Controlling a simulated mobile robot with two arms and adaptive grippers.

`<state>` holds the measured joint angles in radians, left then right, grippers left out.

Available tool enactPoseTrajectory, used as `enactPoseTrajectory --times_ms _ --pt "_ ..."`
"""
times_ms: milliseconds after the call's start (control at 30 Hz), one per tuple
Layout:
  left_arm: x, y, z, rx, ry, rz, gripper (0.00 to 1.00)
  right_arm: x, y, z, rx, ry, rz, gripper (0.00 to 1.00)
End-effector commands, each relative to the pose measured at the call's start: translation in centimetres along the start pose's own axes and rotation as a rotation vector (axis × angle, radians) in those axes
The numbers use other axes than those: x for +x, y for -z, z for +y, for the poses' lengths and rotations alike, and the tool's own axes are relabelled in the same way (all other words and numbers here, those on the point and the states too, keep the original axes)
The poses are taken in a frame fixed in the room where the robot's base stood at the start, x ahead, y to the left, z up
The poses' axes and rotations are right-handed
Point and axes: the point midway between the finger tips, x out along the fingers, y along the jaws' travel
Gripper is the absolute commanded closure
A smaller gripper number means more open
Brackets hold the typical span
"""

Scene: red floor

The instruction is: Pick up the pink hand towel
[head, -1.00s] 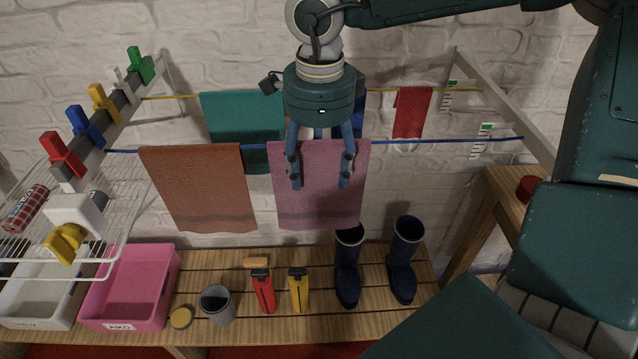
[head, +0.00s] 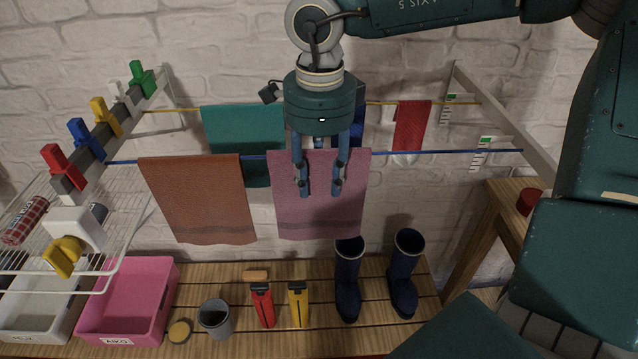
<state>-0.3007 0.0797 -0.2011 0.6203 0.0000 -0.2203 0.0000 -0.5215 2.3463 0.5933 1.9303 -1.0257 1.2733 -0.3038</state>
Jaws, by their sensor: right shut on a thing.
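The pink hand towel (head: 350,205) hangs over the blue line, right of the brown towel. My right gripper (head: 320,191) points down in front of it. Its two fingers straddle the middle of the towel's upper part and are shut on the pink hand towel, with cloth showing between them. The towel still hangs on the line, and its lower edge is free. My left gripper is not in view.
A brown towel (head: 200,200) hangs at left on the blue line (head: 440,152). Behind, a teal towel (head: 240,125) and a red cloth (head: 411,128) hang on the yellow line. Below, a slatted bench holds blue boots (head: 348,280), bottles and a pink bin (head: 130,300).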

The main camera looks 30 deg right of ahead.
Motion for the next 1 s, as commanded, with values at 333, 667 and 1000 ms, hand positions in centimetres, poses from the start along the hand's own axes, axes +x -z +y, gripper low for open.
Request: enactPoseTrajectory --times_ms 333,667,1000 --pt "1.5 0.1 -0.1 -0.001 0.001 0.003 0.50 -5.8 -0.1 -0.1 0.000 0.006 -0.004 1.00" --pt "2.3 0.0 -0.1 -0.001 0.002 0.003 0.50 -12.4 -0.1 -0.1 -0.001 0.004 -0.003 1.00" --pt "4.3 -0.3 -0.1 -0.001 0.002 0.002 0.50 -15.3 2.3 2.6 -0.005 0.002 -0.005 1.00"
